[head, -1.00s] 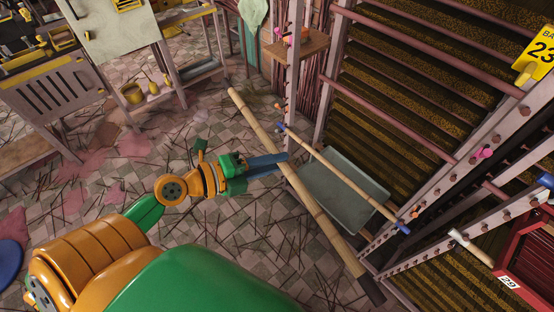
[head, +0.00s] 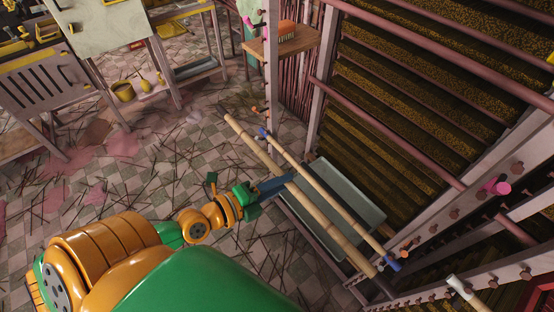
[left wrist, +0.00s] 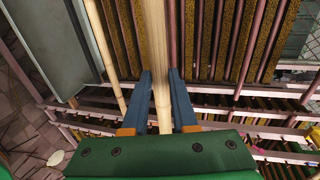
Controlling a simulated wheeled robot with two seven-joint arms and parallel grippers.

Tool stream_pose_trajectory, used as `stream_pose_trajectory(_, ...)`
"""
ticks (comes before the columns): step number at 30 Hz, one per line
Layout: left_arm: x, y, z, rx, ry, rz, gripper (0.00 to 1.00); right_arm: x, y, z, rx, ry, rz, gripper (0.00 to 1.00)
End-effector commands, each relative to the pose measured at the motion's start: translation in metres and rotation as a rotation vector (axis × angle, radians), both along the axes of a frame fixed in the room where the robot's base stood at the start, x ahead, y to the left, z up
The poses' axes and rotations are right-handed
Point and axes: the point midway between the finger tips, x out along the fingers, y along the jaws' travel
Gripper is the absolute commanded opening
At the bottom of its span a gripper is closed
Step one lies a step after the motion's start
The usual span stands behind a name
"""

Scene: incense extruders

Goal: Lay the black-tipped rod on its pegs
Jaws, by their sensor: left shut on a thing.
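My left gripper (head: 290,181) is shut on a long pale bamboo rod (head: 248,139) near its middle and holds it over the tray. In the left wrist view the held rod (left wrist: 155,45) runs between the two blue fingers. A blue-tipped rod (head: 325,196) lies roughly parallel, just to the right. An orange peg (head: 255,109) shows on the left post and another (head: 405,254) on the right rail. My right gripper is out of view.
A grey tray (head: 350,190) is below the rods. A pink peg (head: 497,187) and several brown pegs line the right rail (head: 450,224). A wooden shelf (head: 281,45) is on the left post. Open tiled floor lies left of the rods.

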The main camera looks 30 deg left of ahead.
Motion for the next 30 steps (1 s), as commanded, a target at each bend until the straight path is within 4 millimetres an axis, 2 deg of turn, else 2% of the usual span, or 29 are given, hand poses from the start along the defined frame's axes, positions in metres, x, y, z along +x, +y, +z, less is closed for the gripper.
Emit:
stream_pose_trajectory(2, 0.012, -0.005, 0.005, -0.006, -0.007, -0.001, 0.00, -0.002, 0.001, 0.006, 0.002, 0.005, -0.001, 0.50)
stream_pose_trajectory(15, 0.070, -0.027, 0.004, -0.005, -0.003, -0.003, 0.00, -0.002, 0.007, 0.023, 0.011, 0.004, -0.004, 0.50)
stream_pose_trajectory(27, 0.123, -0.046, 0.003, -0.005, -0.001, -0.003, 0.00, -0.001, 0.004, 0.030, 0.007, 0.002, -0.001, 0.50)
stream_pose_trajectory(30, 0.123, -0.046, -0.019, 0.000, -0.001, -0.005, 0.00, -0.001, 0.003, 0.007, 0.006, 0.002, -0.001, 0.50)
